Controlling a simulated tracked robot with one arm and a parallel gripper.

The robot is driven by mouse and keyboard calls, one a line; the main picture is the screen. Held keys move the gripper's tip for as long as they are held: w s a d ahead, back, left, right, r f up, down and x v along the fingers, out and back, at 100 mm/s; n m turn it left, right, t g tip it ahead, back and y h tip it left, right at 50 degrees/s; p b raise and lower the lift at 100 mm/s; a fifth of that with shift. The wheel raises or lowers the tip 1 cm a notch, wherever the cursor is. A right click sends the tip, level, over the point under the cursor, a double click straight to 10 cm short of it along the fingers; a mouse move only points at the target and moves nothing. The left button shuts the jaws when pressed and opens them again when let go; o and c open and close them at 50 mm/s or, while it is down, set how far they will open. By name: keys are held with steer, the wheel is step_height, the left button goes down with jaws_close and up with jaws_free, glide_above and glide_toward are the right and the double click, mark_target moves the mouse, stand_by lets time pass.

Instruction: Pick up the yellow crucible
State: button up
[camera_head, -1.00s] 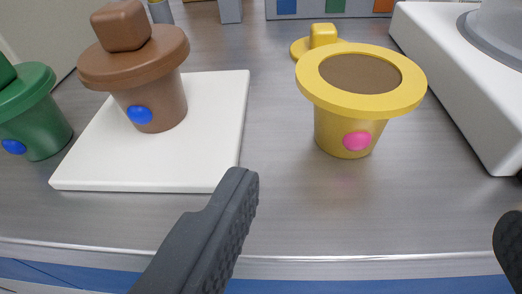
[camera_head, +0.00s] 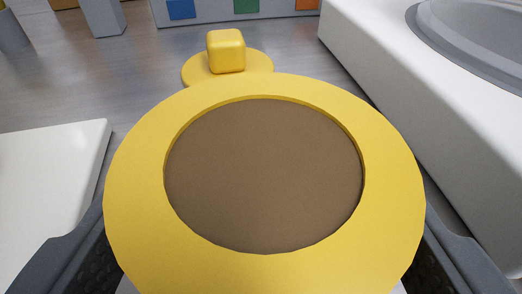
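The yellow crucible (camera_head: 390,195) fills the middle of the view, seen from above and close up. It has a wide yellow rim around a round brown top surface. Its body is hidden under the rim. My gripper (camera_head: 265,220) has one dark finger on each side of it, reaching under the left and right of the rim. The fingertips are hidden, so I cannot tell whether they touch the body. A yellow lid (camera_head: 226,52) with a cube-shaped knob lies on the metal surface just behind the crucible.
A white slab (camera_head: 50,190) lies to the left. A large white unit (camera_head: 400,95) with a grey ring stands close on the right. A grey block (camera_head: 102,15) and a panel with blue, green and orange squares (camera_head: 215,12) are at the back.

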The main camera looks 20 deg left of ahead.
steer(key=x, duration=0.2)
steer(key=shift+w+a+f, duration=0.1)
steer(key=shift+w+a, duration=0.05)
steer(key=shift+w, duration=0.1)
steer(key=c, duration=1.1)
